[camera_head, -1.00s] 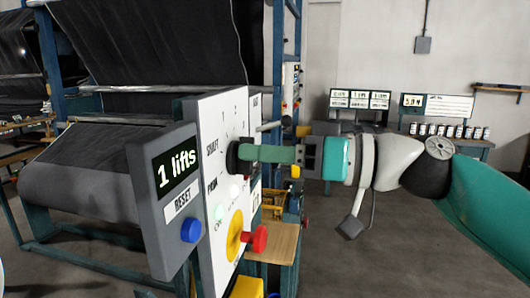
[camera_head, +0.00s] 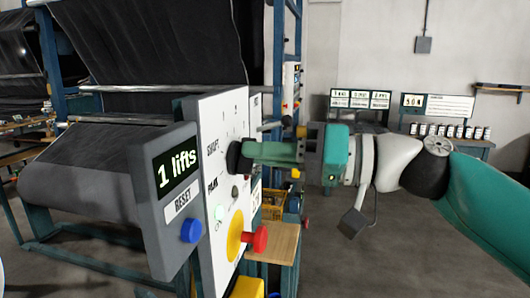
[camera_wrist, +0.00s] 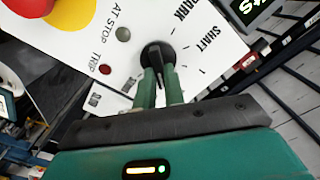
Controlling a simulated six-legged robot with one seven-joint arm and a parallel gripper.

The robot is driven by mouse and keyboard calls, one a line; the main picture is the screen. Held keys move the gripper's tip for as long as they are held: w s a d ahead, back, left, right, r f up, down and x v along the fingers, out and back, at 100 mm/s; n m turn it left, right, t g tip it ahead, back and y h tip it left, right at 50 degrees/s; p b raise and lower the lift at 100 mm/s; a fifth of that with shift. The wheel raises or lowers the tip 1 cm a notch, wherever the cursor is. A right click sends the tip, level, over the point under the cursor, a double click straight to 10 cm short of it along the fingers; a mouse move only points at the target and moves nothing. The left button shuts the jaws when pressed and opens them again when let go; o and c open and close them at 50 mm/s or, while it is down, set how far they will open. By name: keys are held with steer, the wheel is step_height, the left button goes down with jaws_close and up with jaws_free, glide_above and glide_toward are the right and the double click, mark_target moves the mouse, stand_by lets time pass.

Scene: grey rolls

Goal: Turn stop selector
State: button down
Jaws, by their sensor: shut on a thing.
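The stop selector is a black round knob (camera_head: 235,158) on the white control panel (camera_head: 212,118), beside the word SHAFT and several dial marks. My gripper (camera_head: 246,156) reaches it from the right. In the wrist view the knob (camera_wrist: 156,54) has a raised bar. The two green fingers of my gripper (camera_wrist: 160,76) are closed on either side of this bar. The fingers hide part of the knob, and I cannot tell which mark it points to. The AT STOP lamp (camera_wrist: 123,34) looks dark, and the TRIP lamp (camera_wrist: 105,69) is dull red.
A red button (camera_head: 256,239) on a yellow disc sticks out below the knob. A grey box (camera_head: 170,205) reads "1 lifts" and has a blue reset button (camera_head: 191,231). A wooden shelf (camera_head: 272,243) lies below my gripper. Open floor lies to the right.

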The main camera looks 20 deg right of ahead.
steer(key=shift+d+f+m, duration=0.15)
steer(key=shift+m, duration=1.75)
steer(key=c, duration=1.6)
jaws_free()
steer(key=shift+d, duration=0.1)
steer(key=shift+o, duration=0.6)
steer(key=v, duration=1.3)
steer(key=shift+s+d, duration=0.2)
steer(key=shift+d, duration=0.1)
